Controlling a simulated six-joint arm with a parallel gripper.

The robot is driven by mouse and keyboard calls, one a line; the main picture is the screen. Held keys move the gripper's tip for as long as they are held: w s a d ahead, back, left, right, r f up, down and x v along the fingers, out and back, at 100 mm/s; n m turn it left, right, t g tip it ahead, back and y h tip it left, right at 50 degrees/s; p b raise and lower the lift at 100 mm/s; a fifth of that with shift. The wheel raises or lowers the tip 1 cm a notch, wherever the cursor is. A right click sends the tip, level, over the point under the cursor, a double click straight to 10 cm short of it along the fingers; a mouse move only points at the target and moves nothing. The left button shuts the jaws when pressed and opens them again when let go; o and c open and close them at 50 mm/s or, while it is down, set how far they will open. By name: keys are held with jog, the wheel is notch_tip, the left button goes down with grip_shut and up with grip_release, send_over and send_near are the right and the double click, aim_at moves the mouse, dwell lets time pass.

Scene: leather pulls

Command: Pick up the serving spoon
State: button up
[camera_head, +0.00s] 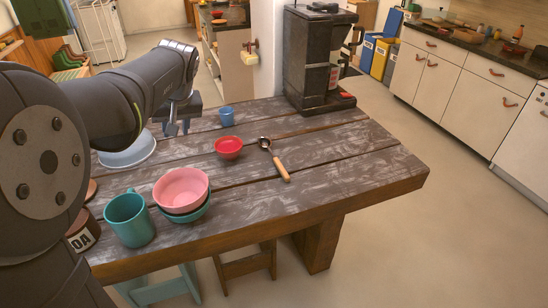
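The serving spoon (281,170) lies on the wooden table (350,165), right of the middle. Its dark bowl points to the back left and its light wooden handle points toward the front. My gripper (176,129) hangs over the table at the back left, pointing down, clearly apart from the spoon and to its left. The fingers are small and dark here, and I cannot tell how far apart they are. I see nothing clearly held between them.
A red bowl (229,148) sits just left of the spoon. A blue cup (227,116) and a black coffee machine (313,65) stand behind. Stacked pink and teal bowls (181,188), a teal mug (130,220) and a pale blue bowl (128,152) are left. Table right of the spoon is clear.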

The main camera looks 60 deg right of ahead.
jog(key=s+d+r+h, duration=0.1)
jog(key=s+d, duration=0.4)
jog(key=s, duration=0.2)
jog(key=s+d+r, duration=0.2)
jog(key=s+d, duration=0.2)
jog(key=s, duration=0.3)
jog(key=g, duration=0.1)
send_near(270, 150)
jog(key=shift+m, duration=0.3)
jog(key=x, duration=0.7)
jog(key=shift+w+f, duration=0.1)
jog(key=shift+f, duration=0.3)
grip_shut()
